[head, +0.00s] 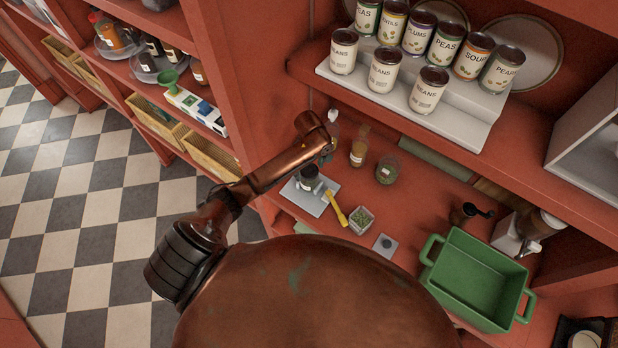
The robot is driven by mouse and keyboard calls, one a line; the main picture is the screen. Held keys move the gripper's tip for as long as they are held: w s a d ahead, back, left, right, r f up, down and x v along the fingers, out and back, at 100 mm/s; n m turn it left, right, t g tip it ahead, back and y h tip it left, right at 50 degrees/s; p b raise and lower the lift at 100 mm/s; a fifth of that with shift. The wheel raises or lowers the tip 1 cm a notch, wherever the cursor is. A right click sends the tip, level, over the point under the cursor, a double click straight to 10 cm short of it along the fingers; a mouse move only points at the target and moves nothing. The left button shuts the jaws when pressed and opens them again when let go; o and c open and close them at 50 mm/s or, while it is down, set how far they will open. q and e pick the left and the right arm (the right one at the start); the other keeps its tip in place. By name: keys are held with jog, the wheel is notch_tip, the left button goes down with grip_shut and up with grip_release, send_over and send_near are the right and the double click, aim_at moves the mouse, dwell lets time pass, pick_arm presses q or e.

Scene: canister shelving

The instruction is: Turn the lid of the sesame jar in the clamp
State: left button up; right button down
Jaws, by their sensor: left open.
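A small jar (308,176) with a dark lid and a pale label stands on a grey plate (312,203) on the counter. I take it for the sesame jar in the clamp; its label is too small to read and the clamp's jaws are not clear. My left gripper (326,156) points down just above and to the right of the jar. It is open, small in view and partly hidden by its own wrist. I cannot tell whether it touches the lid. My right gripper is not in view.
A yellow-handled tool (336,209) lies at the plate's edge. A small clear tub of greens (361,220), a bottle (359,146) and a green-filled jar (387,170) stand nearby. A green crate (432,277) is at right. A shelf of cans (455,93) overhangs the counter behind.

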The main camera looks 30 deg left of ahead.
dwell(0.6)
pick_arm(q)
jog(key=m, duration=0.5)
jog(key=shift+m, duration=0.4)
jog(key=m, duration=0.4)
jog(key=shift+r+m, duration=0.1)
jog(key=shift+m, duration=0.3)
jog(key=m, duration=1.2)
jog(key=shift+c, duration=0.3)
jog(key=c, duration=1.4)
